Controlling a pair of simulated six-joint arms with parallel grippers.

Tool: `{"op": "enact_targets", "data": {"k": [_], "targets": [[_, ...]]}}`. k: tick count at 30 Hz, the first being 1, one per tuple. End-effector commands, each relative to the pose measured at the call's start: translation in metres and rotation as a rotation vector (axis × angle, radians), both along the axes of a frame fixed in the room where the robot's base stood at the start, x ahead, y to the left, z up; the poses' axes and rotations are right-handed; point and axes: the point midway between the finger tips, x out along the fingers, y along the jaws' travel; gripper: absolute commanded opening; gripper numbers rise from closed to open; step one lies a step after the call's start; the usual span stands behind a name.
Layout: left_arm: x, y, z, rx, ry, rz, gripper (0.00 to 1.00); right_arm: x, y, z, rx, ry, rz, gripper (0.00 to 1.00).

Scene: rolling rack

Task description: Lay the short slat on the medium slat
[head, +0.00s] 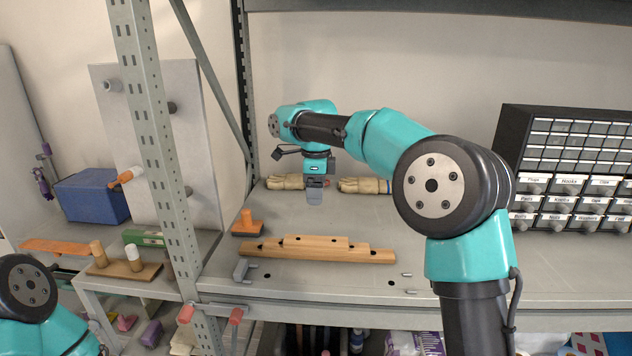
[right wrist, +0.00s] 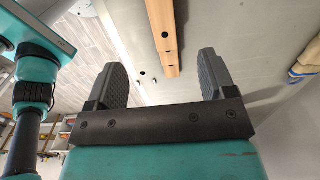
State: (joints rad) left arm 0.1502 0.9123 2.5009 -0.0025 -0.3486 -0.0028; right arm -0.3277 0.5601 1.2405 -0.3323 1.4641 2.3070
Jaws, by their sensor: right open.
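The short slat (head: 315,240) lies on top of the medium slat (head: 358,247), near its middle. The medium slat rests on a longer slat (head: 383,256) on the shelf, so the three form a stepped stack. My right gripper (head: 315,197) hangs above the shelf behind the stack, pointing down, clear of it. In the right wrist view, the right gripper (right wrist: 164,66) has its fingers wide apart with nothing between them. A wooden slat with dark holes (right wrist: 168,38) shows beyond the fingertips there. My left gripper is out of view; only part of the left arm shows.
The rack post (head: 160,150) stands left of the stack. An orange-handled tool (head: 248,224) and a grey bracket (head: 241,269) sit near the stack's left end. Gloves (head: 365,186) lie at the back, and a drawer cabinet (head: 565,170) stands right. The shelf right of the stack is mostly clear.

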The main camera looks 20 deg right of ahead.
Motion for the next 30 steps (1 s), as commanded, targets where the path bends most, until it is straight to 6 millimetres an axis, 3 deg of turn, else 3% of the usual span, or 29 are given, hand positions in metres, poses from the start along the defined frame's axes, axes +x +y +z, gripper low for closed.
{"op": "enact_targets", "data": {"k": [7, 30], "targets": [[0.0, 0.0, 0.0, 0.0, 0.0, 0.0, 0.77, 0.0, 0.0, 0.021, 0.0, 0.0, -0.001, 0.77], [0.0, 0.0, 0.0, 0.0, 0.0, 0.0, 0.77, -0.001, 0.001, 0.022, 0.0, -0.001, 0.007, 0.77]]}}
